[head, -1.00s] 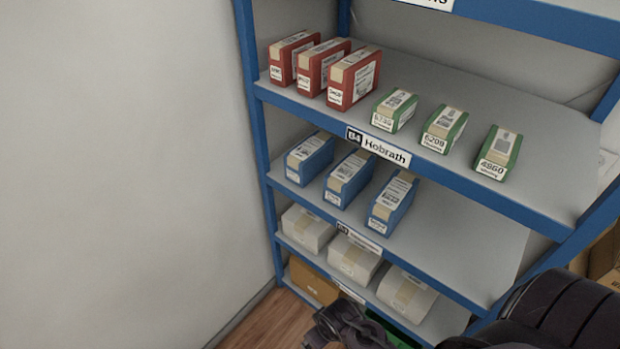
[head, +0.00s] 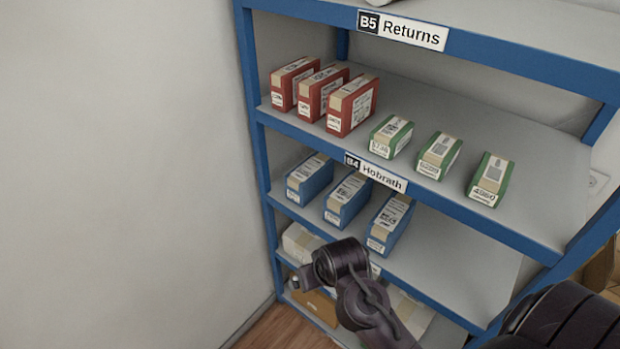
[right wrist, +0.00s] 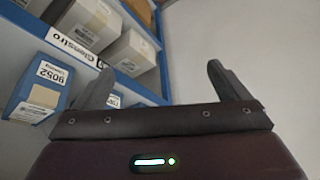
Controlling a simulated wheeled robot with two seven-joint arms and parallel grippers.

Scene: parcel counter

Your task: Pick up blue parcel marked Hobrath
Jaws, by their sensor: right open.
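Three blue parcels stand in a row on the shelf below the B4 Hobrath sign: left (head: 310,178), middle (head: 347,202) and right (head: 390,224). Their small labels are too blurred in the head view to read a name. My right arm reaches in from the lower right, in front of the shelf below them. My right gripper (right wrist: 160,70) is open and empty in the right wrist view. A blue parcel (right wrist: 38,90) stands left of its fingers, apart from them, and part of another blue parcel shows behind the left finger. My left gripper is not in view.
Red parcels (head: 350,103) and green parcels (head: 438,155) stand on the shelf above. White boxes (head: 300,240) and a brown box (head: 316,305) sit lower, partly hidden by my arm. The blue shelf frame (head: 262,165) is beside a plain wall (head: 120,170). Shelf space right of the blue parcels is clear.

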